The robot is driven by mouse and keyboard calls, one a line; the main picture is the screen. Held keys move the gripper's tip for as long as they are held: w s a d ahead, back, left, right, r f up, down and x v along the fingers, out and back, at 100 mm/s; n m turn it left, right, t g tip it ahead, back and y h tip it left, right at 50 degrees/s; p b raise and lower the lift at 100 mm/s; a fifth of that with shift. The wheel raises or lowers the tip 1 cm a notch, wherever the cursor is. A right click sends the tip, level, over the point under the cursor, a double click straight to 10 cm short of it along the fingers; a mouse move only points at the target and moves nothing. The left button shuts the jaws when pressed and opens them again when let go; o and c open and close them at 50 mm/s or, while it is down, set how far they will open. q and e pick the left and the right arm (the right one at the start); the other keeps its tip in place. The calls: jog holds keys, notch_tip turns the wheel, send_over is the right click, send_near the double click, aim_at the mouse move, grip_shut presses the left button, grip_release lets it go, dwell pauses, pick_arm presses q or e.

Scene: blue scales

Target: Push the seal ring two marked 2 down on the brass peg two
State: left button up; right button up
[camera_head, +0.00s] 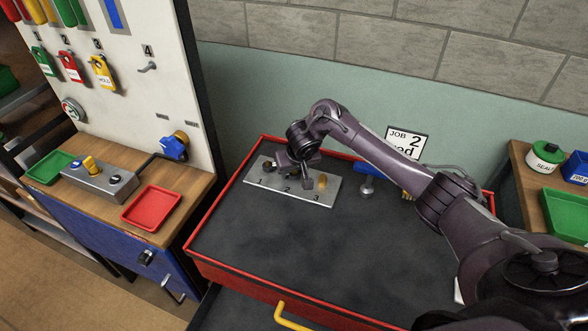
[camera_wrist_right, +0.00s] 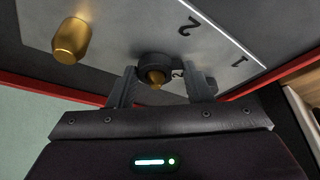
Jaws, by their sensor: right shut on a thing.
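In the right wrist view a dark seal ring two (camera_wrist_right: 150,60), with a small pale tag marked 2, is around the brass peg two (camera_wrist_right: 155,76). The peg's brass end shows in the ring's opening. How far down the ring sits is hard to tell. My right gripper (camera_wrist_right: 162,84) is shut on the ring, one finger on each side. In the head view my right gripper (camera_head: 303,178) is over the number 2 of the grey plate (camera_head: 262,184), and hides the ring and peg two. My left gripper is not in view.
A bare brass peg three (camera_head: 320,182) stands on the plate, also in the wrist view (camera_wrist_right: 72,40). A dark item (camera_head: 268,167) is near number 1. A blue-handled tool (camera_head: 367,174) lies right of the plate. The black drawer surface (camera_head: 290,245) in front is clear inside its red rim.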

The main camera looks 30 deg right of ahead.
jog(key=shift+f, duration=0.15)
jog(key=o, duration=1)
jog(key=shift+o, duration=0.2)
jog(key=p+v, duration=0.1)
jog(key=v, duration=0.6)
jog(key=shift+s+r, duration=0.2)
jog(key=shift+r, duration=0.15)
